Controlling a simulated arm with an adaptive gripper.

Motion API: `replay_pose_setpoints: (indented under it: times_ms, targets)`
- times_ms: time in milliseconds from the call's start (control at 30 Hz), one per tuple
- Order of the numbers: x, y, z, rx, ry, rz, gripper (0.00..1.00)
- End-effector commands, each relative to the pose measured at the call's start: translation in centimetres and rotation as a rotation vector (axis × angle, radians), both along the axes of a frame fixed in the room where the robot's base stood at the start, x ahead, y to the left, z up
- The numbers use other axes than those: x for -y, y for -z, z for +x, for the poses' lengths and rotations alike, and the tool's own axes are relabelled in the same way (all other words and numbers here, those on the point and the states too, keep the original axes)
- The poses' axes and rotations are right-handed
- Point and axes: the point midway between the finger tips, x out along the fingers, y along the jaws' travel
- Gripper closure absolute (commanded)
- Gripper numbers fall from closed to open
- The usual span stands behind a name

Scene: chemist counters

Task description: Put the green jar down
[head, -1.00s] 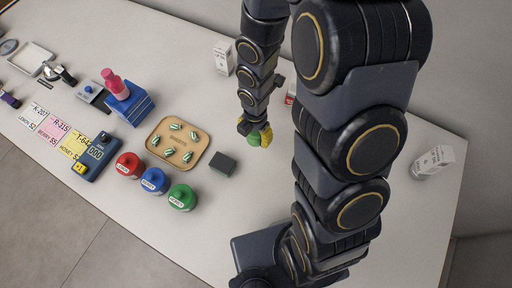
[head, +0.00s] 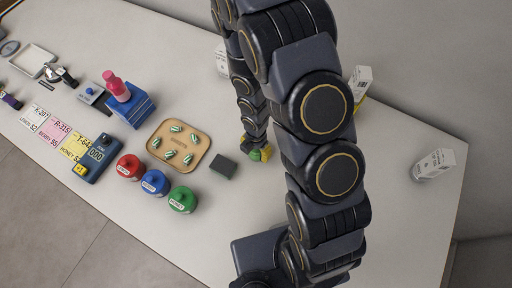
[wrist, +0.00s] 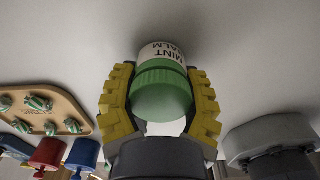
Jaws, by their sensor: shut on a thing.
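The green jar (wrist: 160,76) has a ribbed green lid and a white label reading "MINT BALM". My gripper (wrist: 162,100) is shut on it, with a yellow padded finger on each side, the lid toward my palm. In the head view my gripper (head: 259,154) is low over the counter (head: 250,220), right of a dark grey block. There only a bit of the green jar (head: 256,155) shows between the yellow fingers. I cannot tell whether the jar touches the counter.
The dark grey block (head: 223,166) is just left of my gripper. A tan tray (head: 157,160) with striped sweets lies further left.

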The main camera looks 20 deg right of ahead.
Motion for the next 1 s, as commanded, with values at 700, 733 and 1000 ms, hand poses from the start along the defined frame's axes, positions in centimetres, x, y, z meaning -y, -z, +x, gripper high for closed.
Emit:
replay_pose_setpoints:
  times_ms: [700,733,1000]
  targets:
    - [0.0,-1.3,0.1,0.003,0.0,0.0,0.23]
    - [0.0,-1.7,0.1,0.004,0.001,0.002,0.23]
    - [0.0,-6.1,0.2,0.007,0.002,0.002,0.23]
